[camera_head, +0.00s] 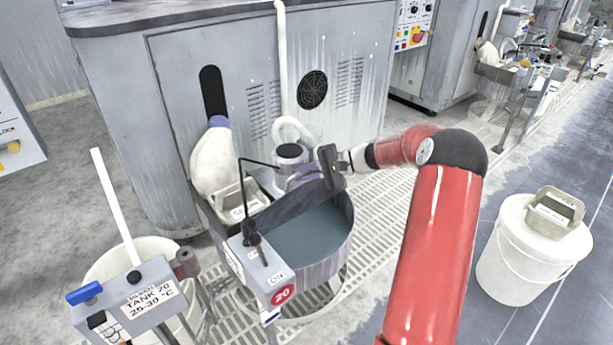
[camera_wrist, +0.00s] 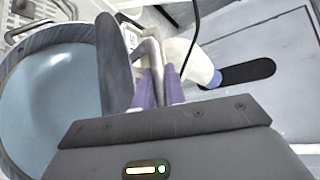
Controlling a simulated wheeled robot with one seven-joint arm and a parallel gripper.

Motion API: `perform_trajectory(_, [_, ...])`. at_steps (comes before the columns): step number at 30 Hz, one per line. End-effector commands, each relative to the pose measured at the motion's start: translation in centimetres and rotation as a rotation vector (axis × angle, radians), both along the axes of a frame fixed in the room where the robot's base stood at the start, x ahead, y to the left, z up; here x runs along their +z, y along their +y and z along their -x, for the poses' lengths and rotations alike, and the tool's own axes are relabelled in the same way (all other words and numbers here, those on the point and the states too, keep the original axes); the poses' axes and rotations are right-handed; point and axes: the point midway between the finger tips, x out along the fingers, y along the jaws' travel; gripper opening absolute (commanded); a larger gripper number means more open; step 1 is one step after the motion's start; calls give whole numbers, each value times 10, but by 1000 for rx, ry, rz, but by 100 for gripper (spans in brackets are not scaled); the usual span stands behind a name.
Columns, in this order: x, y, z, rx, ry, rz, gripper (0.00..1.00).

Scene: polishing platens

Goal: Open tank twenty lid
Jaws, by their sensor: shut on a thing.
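Tank 20 (camera_head: 318,262) is a round grey tank with a red "20" badge on its control box (camera_head: 270,285). Its blue-grey liquid (camera_head: 308,235) is exposed; the tank's liquid also shows at the left of the wrist view (camera_wrist: 45,100). The grey lid (camera_head: 290,203) stands steeply tilted up at the tank's far side. In the wrist view the lid (camera_wrist: 113,55) shows nearly edge-on, beside the liquid. My gripper (camera_head: 297,175) is behind the raised lid. In the wrist view its purple fingers (camera_wrist: 161,84) are shut on the lid's bent metal handle (camera_wrist: 150,52).
A grey machine cabinet (camera_head: 340,50) stands close behind the tank. A tray (camera_head: 240,203) and a white-wrapped part (camera_head: 212,160) are at the tank's left. A white bucket (camera_head: 130,262) and tank sign (camera_head: 145,300) are front left. Another white bucket (camera_head: 520,265) stands right.

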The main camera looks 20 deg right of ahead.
Motion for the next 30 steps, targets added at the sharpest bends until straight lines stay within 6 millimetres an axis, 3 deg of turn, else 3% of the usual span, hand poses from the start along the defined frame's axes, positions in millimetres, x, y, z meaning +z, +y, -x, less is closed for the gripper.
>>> perform_trajectory(9, [1, 0, -1, -1, -1, 0, 0])
perform_trajectory(10, [1, 0, -1, -1, -1, 0, 14])
perform_trajectory(15, [0, 0, 0, -1, -1, 1, 34])
perform_trajectory(24, [1, -2, 0, -1, 0, 0, 34])
perform_trajectory(30, [9, -26, 10, -3, -1, 2, 34])
